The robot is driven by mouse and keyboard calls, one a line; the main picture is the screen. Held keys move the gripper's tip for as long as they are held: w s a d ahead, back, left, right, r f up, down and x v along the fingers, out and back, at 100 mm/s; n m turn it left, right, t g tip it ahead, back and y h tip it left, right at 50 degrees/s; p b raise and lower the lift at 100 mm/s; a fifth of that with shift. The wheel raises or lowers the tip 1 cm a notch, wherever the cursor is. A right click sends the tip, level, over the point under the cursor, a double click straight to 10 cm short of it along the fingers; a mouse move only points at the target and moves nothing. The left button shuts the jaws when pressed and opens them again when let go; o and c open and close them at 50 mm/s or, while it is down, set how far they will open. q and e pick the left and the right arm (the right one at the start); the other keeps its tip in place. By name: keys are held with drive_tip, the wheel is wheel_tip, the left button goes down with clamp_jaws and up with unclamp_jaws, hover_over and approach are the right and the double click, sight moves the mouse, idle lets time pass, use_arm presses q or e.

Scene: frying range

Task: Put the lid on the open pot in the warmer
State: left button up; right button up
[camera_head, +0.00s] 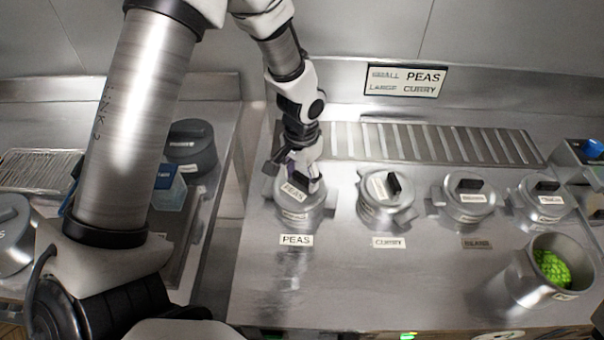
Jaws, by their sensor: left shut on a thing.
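The open pot (536,274) stands at the front right of the steel warmer top, upright, with green peas (551,268) visible inside and no lid on it. My left gripper (294,179) reaches down at the leftmost warmer place and is shut on a lid (293,193) marked PEAS. The lid is at the top of a steel pot (297,217) behind the PEAS label; I cannot tell whether it rests on it or is just clear. The fingers hide the lid's handle. My right gripper is out of view.
Lidded pots stand in a row to the right: the curry pot (385,210), a middle pot (467,208) and a far-right pot (540,203). A slotted grate (430,143) lies behind them. A dark lidded pot (191,146) stands on the left counter. The front middle is clear.

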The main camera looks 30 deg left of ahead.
use_arm(q)
drive_tip(key=o, duration=1.5)
wheel_tip(320, 180, up, 7)
drive_tip(key=p, duration=0.6)
drive_tip(key=shift+r+p, duration=0.1)
drive_tip(key=shift+p, duration=0.25)
drive_tip(key=shift+s, duration=0.1)
